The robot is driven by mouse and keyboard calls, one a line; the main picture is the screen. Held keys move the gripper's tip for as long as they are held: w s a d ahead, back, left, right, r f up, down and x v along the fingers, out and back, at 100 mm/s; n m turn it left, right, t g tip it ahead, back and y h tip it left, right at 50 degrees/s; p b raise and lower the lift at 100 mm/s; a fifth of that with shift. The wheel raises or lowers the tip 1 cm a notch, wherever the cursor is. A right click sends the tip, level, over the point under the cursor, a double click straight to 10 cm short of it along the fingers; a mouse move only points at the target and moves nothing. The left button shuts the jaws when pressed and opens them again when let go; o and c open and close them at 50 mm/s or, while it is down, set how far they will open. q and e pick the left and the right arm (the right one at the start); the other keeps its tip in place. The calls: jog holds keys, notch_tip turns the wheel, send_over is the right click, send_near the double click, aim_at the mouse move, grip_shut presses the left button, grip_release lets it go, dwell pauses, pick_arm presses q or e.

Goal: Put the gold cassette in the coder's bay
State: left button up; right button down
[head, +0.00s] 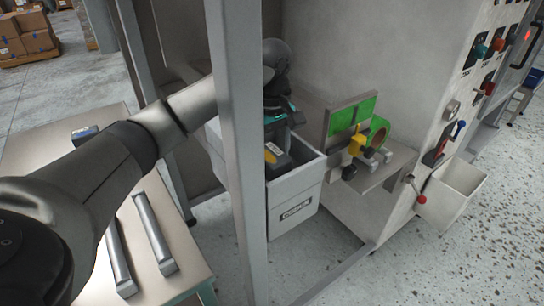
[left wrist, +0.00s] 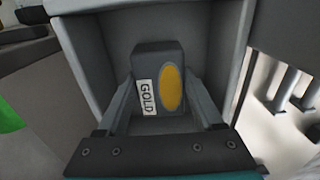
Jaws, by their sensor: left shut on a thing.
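The gold cassette (left wrist: 157,82) is a dark block with a yellow oval and a white GOLD label in the left wrist view. My left gripper (left wrist: 160,92) is shut on it, one finger along each side. In the head view the cassette (head: 277,157) shows under my left gripper (head: 278,140), within the mouth of an open grey-white bay (head: 295,190) with a dark, hard-to-read front label. The bay's walls (left wrist: 85,60) surround the cassette in the left wrist view. I cannot tell whether it touches the bottom. My right gripper is not in view.
An upright post (head: 236,150) stands in front of my left arm. Right of the bay are a green-faced fixture (head: 352,115) and a red-knobbed lever (head: 415,190). A table (head: 185,270) at left holds two grey bars (head: 152,232) and a dark block (head: 84,133).

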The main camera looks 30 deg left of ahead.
aim_at(272, 155)
pick_arm(q)
jog(key=shift+f, duration=0.1)
jog(key=o, duration=1.4)
jog(key=shift+o, duration=0.2)
notch_tip(272, 155, up, 12)
jog(key=p, duration=0.3)
jog(key=shift+r, duration=0.2)
